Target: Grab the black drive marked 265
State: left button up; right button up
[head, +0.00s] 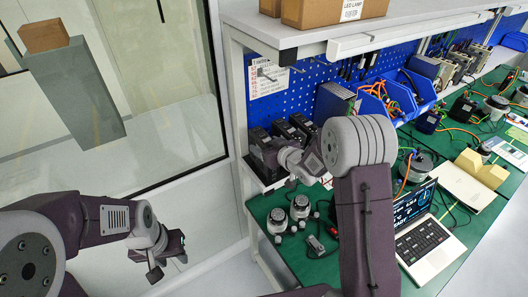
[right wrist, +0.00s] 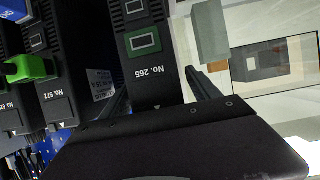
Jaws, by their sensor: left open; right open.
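The black drive marked No. 265 (right wrist: 148,72) stands at the end of a row of black drives in the right wrist view. My right gripper (right wrist: 157,85) is open, with one finger on each side of this drive's labelled front; I cannot tell whether they touch it. In the head view the right gripper is at the drive row on the bench's left end, and the drive's number cannot be read there. My left gripper (head: 168,256) is open and empty, low at the left, away from the bench.
Drive No. 572 (right wrist: 55,98) with a green connector (right wrist: 30,67) stands beside No. 265. More black drives (head: 298,125) show by the blue pegboard (head: 300,92). Round motors (head: 299,207) and a laptop (head: 420,235) lie on the green bench mat. A glass panel is on the left.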

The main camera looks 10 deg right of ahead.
jog(key=shift+w+a+f, duration=0.1)
jog(key=shift+w, duration=0.3)
jog(key=shift+w+a+f, duration=0.15)
jog(key=shift+w+f, duration=0.2)
jog(key=shift+w, duration=0.15)
jog(key=shift+s+r, duration=0.1)
jog(key=shift+s, duration=0.05)
jog(key=c, duration=1.5)
jog(key=shift+r, duration=0.15)
grip_shut()
jog(key=shift+w, duration=0.2)
